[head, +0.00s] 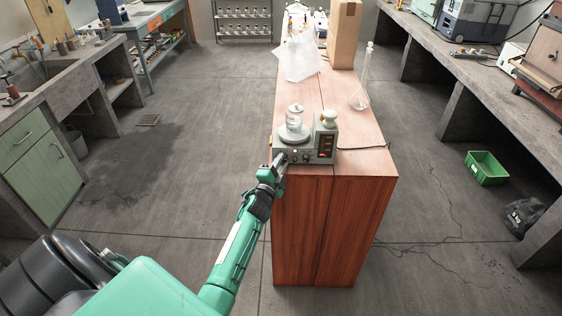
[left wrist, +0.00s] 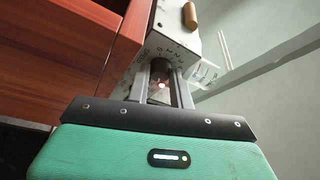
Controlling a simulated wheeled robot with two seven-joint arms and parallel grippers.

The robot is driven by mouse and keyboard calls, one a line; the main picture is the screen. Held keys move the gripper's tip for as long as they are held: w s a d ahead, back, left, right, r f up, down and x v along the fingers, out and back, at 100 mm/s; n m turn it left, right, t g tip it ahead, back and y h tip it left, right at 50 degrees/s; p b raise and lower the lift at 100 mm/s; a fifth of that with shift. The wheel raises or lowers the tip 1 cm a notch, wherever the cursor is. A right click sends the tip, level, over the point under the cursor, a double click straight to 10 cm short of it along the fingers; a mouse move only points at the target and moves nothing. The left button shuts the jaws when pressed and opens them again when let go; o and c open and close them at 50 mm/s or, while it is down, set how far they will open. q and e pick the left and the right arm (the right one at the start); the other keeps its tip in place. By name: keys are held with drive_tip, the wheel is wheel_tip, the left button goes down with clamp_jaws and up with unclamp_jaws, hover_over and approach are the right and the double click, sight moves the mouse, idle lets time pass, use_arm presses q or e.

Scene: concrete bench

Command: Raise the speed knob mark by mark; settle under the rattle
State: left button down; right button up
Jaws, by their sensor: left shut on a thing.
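A grey machine (head: 318,152) stands at the near end of the wooden cabinet, with a round plate (head: 290,138) and a clear glass vessel (head: 295,117) on it. A dark panel with orange-red lights (head: 327,146) is at its right. My left gripper (head: 281,159) is at the machine's front left. In the left wrist view, the gripper (left wrist: 160,82) is shut on the dark speed knob (left wrist: 160,66). Marks ring the knob on the pale face (left wrist: 170,45), but the setting is unreadable. Whether the vessel rattles cannot be told. My right gripper is out of view.
Behind the machine on the cabinet top (head: 335,90) are a crumpled translucent bag (head: 299,60), a glass flask (head: 360,98) and a cardboard box (head: 344,35). A cable (head: 365,147) runs right. A green crate (head: 486,168) is on the floor.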

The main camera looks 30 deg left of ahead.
use_arm(q)
drive_tip(key=shift+m+g+p, duration=0.3)
drive_tip(key=shift+m, duration=0.6)
drive_tip(key=c, duration=1.5)
unclamp_jaws()
drive_tip(key=shift+s, duration=0.1)
drive_tip(key=b+v, duration=0.2)
drive_tip(key=v, duration=1.1)
drive_tip(key=shift+s+b, duration=0.35)
